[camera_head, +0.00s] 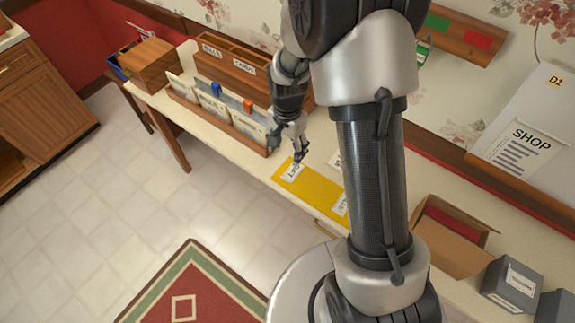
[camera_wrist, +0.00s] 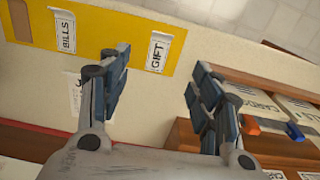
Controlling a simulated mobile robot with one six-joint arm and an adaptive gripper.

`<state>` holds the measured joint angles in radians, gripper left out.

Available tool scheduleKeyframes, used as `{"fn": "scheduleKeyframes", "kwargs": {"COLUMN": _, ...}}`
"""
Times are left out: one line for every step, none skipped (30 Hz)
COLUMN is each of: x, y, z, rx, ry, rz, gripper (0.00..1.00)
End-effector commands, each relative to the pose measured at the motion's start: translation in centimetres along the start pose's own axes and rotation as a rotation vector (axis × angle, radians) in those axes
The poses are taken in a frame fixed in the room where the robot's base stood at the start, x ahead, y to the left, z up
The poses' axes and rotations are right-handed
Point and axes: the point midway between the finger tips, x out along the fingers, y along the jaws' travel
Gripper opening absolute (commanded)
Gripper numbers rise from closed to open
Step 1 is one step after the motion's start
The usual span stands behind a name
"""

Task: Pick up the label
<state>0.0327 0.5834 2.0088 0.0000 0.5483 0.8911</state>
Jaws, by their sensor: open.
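A white GIFT label (camera_wrist: 158,52) lies on the yellow strip (camera_wrist: 205,38) on the desk, ahead of my open, empty gripper (camera_wrist: 157,75) and between its fingers in the wrist view. A BILLS label (camera_wrist: 66,30) lies further left on the strip. Another white label (camera_wrist: 74,92) lies on the bare desk, partly hidden by my left finger. In the head view my gripper (camera_head: 289,147) is over the desk, just behind the GIFT label (camera_head: 293,172) on the yellow strip (camera_head: 314,190). Which label the task means cannot be told.
A wooden organizer (camera_head: 236,66) with labelled slots and a lower file rack (camera_head: 216,118) stand close left of my gripper. A cardboard box (camera_head: 447,244) and grey boxes (camera_head: 512,283) are at the right. My arm hides the middle of the desk (camera_head: 275,190).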

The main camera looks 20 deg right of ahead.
Motion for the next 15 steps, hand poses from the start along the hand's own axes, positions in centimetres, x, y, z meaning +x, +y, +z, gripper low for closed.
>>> {"fn": "scheduleKeyframes", "kwargs": {"x": 1.5, "y": 0.1, "z": 0.1, "rx": -0.001, "ry": -0.004, "rz": 0.005, "gripper": 0.58}}
{"fn": "scheduleKeyframes", "kwargs": {"x": 2.1, "y": 0.1, "z": 0.1, "rx": -0.001, "ry": -0.003, "rz": 0.004, "gripper": 0.58}}
{"fn": "scheduleKeyframes", "kwargs": {"x": 3.1, "y": 0.1, "z": 0.1, "rx": -0.001, "ry": -0.004, "rz": 0.005, "gripper": 0.58}}
{"fn": "scheduleKeyframes", "kwargs": {"x": 3.8, "y": 0.1, "z": 0.1, "rx": -0.002, "ry": -0.004, "rz": 0.005, "gripper": 0.58}}
{"fn": "scheduleKeyframes", "kwargs": {"x": 4.4, "y": 0.1, "z": 0.1, "rx": -0.002, "ry": -0.004, "rz": 0.004, "gripper": 0.58}}
{"fn": "scheduleKeyframes", "kwargs": {"x": 5.3, "y": 0.1, "z": 0.1, "rx": -0.002, "ry": -0.004, "rz": 0.005, "gripper": 0.58}}
{"fn": "scheduleKeyframes", "kwargs": {"x": 6.0, "y": 0.1, "z": 0.1, "rx": -0.002, "ry": -0.003, "rz": 0.004, "gripper": 0.58}}
{"fn": "scheduleKeyframes", "kwargs": {"x": 6.6, "y": 0.1, "z": 0.2, "rx": -0.002, "ry": -0.004, "rz": 0.005, "gripper": 0.58}}
{"fn": "scheduleKeyframes", "kwargs": {"x": 7.4, "y": 0.1, "z": 0.1, "rx": -0.003, "ry": -0.003, "rz": 0.004, "gripper": 0.58}}
{"fn": "scheduleKeyframes", "kwargs": {"x": 8.0, "y": 0.1, "z": 0.1, "rx": -0.003, "ry": -0.003, "rz": 0.004, "gripper": 0.58}}
{"fn": "scheduleKeyframes", "kwargs": {"x": 8.5, "y": 0.1, "z": 0.2, "rx": -0.003, "ry": -0.003, "rz": 0.004, "gripper": 0.58}}
{"fn": "scheduleKeyframes", "kwargs": {"x": 9.1, "y": 0.1, "z": 0.1, "rx": -0.003, "ry": -0.002, "rz": 0.003, "gripper": 0.58}}
{"fn": "scheduleKeyframes", "kwargs": {"x": 9.5, "y": 0.1, "z": 0.1, "rx": -0.003, "ry": -0.002, "rz": 0.002, "gripper": 0.58}}
{"fn": "scheduleKeyframes", "kwargs": {"x": 9.8, "y": 0.1, "z": 0.1, "rx": -0.003, "ry": -0.002, "rz": 0.003, "gripper": 0.58}}
{"fn": "scheduleKeyframes", "kwargs": {"x": 10.2, "y": 0.1, "z": 0.1, "rx": -0.003, "ry": -0.002, "rz": 0.003, "gripper": 0.58}}
